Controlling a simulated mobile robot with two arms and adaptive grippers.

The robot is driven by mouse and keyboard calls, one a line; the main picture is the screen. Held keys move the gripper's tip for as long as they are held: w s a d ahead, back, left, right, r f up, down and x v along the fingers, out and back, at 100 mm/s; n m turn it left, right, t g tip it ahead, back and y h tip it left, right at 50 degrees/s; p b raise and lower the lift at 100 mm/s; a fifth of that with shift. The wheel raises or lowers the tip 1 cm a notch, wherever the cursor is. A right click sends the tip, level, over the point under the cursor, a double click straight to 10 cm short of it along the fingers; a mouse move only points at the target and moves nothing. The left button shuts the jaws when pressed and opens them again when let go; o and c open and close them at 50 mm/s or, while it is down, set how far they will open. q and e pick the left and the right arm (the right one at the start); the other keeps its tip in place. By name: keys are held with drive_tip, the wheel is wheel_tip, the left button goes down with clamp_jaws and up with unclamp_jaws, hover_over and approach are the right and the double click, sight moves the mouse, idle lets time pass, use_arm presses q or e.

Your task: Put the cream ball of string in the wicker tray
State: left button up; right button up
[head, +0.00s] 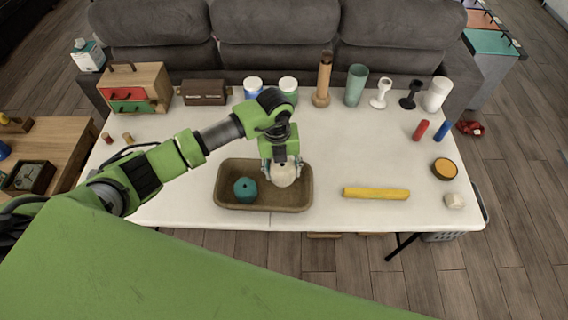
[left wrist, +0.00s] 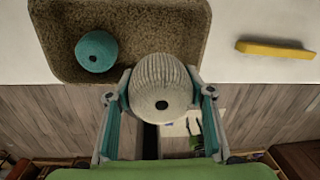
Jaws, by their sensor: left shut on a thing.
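The cream ball of string (head: 284,174) is between the fingers of my left gripper (head: 281,168), which is shut on it. In the head view the ball appears over the right half of the brown wicker tray (head: 225,201). The ball also shows in the left wrist view (left wrist: 160,82), between the two fingers (left wrist: 160,95) and in front of the tray's rim (left wrist: 62,62). I cannot tell whether it touches the tray floor. A teal ball of string (head: 245,189) lies in the tray's left half; it also shows in the left wrist view (left wrist: 96,51). My right gripper is not in view.
The tray stands near the front edge of the white table (head: 335,150). A yellow bar (head: 376,193) lies to its right. Blue and green-labelled jars (head: 288,88), a wooden bottle (head: 323,82) and a green cup (head: 356,84) stand along the back.

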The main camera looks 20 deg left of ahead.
use_arm(q)
drive_tip(key=shift+s+f+b, duration=0.25)
drive_tip(key=shift+f+b, duration=0.15)
drive_tip(key=shift+f, duration=0.1)
drive_tip(key=b, duration=0.7)
hover_over(282, 197)
wheel_tip(282, 197, down, 10)
drive_tip(key=shift+r, duration=0.15)
drive_tip(key=o, duration=1.2)
drive_tip(key=shift+o, duration=0.2)
drive_tip(key=r, duration=1.2)
drive_tip(key=shift+s+a, duration=0.15)
drive_tip(key=shift+a, duration=0.15)
